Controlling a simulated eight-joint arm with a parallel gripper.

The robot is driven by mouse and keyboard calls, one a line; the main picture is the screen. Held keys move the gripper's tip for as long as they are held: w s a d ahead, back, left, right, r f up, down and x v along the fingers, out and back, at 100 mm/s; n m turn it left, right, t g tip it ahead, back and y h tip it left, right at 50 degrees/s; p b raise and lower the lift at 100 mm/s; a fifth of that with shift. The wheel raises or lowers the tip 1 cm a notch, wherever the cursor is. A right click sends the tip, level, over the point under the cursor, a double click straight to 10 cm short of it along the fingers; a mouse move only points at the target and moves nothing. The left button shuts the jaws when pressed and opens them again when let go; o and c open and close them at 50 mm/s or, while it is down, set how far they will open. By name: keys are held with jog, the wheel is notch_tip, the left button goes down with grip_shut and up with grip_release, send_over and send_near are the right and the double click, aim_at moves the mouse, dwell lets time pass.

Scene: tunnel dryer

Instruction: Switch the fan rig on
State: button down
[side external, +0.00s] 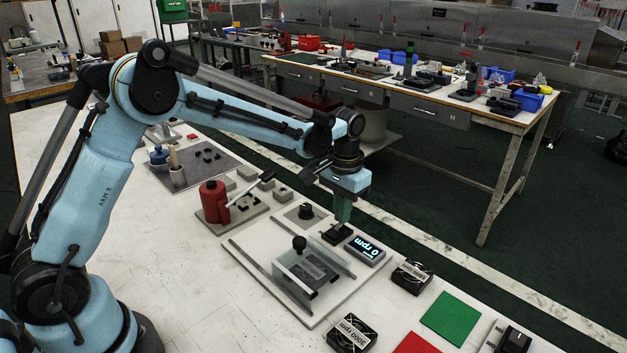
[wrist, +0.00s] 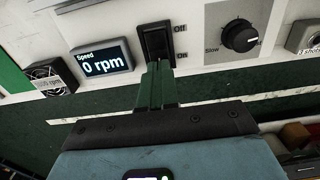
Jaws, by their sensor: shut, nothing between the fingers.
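The fan rig is a pale board (side external: 240,243) with a clear-sided cover (side external: 308,268) topped by a black knob. Its black rocker switch (side external: 336,233) stands near the far edge; in the wrist view the switch (wrist: 155,42) has "Off" beside its upper end and "On" beside its lower end. The speed display (side external: 365,249) reads 0 rpm, also in the wrist view (wrist: 101,61). A round dial (wrist: 240,37) marked "Slow" is beside the switch. My gripper (side external: 342,217) is shut and empty, its green fingertips (wrist: 160,66) at the switch's "On" end. I cannot tell whether they touch.
Two small fans, one (side external: 411,273) beside the display and one (side external: 350,333) nearer the front, lie off the board. Green (side external: 451,318) and red (side external: 417,344) squares lie to the right. A red canister (side external: 214,201) stands left of the rig. The bench's left front is clear.

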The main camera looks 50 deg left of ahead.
aim_at(340, 228)
jog(key=shift+f, duration=0.85)
dwell(0.4)
jog(key=shift+r, duration=3.55)
jog(key=s+a+r+t, duration=0.2)
jog(key=s+r+t, duration=0.1)
jog(key=s+r, duration=0.4)
jog(key=s+f+t, duration=0.1)
jog(key=s+t, duration=0.1)
jog(key=s, duration=0.4)
jog(key=s+a+f+t, duration=0.1)
jog(key=s+f+t, duration=0.1)
jog(key=s, duration=0.4)
jog(key=shift+a, duration=0.25)
